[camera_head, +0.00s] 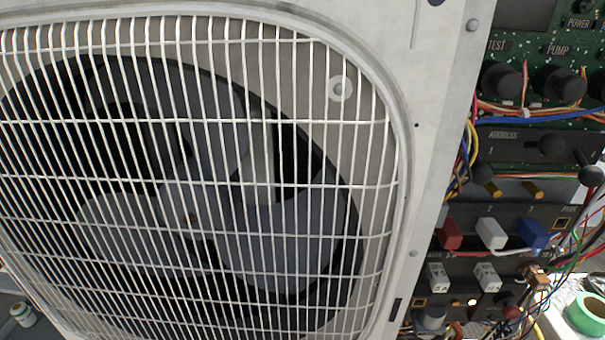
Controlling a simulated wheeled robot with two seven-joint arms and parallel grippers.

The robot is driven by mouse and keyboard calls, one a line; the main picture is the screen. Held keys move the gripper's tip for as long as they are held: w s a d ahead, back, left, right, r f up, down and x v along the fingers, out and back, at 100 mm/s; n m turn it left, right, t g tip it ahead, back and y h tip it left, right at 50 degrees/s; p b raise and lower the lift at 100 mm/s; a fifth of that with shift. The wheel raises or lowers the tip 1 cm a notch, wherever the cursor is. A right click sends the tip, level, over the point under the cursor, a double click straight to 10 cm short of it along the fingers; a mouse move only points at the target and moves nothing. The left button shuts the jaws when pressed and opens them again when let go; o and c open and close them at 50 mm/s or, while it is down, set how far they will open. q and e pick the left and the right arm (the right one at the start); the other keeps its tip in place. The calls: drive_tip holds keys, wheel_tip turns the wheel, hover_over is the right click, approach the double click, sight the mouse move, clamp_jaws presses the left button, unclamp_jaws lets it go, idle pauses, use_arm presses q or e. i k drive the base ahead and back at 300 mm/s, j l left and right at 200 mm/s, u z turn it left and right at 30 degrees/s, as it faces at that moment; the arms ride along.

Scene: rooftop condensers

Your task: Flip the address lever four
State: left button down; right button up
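The address strip (520,133), a dark panel marked ADDRESS with a 1 below the word, is at the right edge of the view. Levers with dark ball knobs show on and near it: one knob (483,173) sits low under the 1, one (551,145) sits higher on the strip, and one (591,176) stands out at the far right. The strip runs to the picture's right edge. Neither of my grippers is in view.
A white condenser casing (432,90) with a fan grille (200,184) fills most of the view. Two black knobs (502,82) sit above the strip. Red, white and blue plugs (491,233) are below. Loose wires hang at the right. A green tape roll (586,318) lies lower right.

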sight(591, 176)
drive_tip(key=z, duration=1.6)
